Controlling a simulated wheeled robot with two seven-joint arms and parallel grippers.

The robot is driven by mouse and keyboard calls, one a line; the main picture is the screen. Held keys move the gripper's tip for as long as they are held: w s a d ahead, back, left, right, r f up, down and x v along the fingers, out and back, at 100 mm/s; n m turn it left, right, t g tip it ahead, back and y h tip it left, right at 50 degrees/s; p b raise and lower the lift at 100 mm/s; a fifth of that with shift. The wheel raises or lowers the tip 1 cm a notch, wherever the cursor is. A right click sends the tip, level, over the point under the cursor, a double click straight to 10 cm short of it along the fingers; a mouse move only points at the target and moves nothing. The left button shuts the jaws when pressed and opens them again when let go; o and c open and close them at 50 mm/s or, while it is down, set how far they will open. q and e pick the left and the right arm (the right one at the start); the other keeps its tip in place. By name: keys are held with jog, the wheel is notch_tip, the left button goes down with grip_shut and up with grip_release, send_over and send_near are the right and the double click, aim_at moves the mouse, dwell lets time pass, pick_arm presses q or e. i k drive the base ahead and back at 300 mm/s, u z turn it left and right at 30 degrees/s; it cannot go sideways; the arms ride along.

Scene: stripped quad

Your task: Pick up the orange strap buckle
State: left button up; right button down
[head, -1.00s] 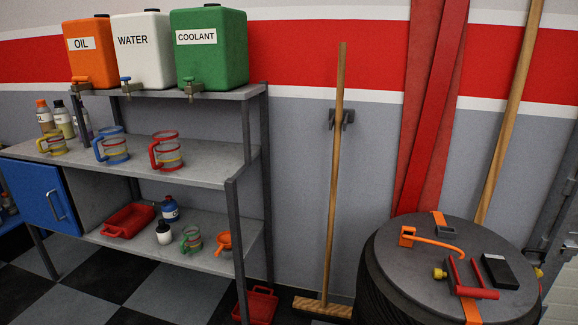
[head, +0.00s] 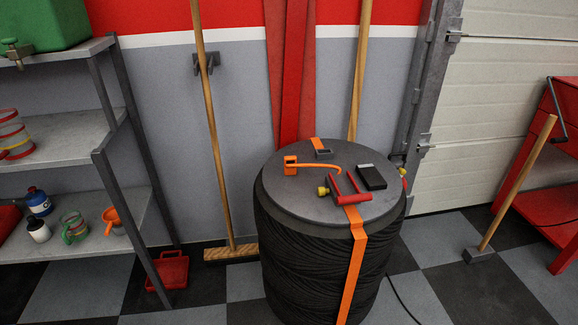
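An orange buckle-like block (head: 290,166) with a thin curved orange tail (head: 330,169) lies on the left part of the dark round lid (head: 280,190) of a black drum-shaped stack. A flat orange strap (head: 354,265) runs over the lid and down the front of the stack. Neither of my grippers is in view.
A red U-shaped tool (head: 350,192) and a black box (head: 370,177) share the lid. A push broom (head: 209,130) leans left of the drum. A grey shelf (head: 70,135) stands at left, a red bench (head: 545,190) at right. Checkered floor is open at front right.

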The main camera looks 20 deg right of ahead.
aim_at(288, 160)
jog(key=u, duration=0.05)
jog(key=i, duration=1.65)
jog(key=z, duration=0.8)
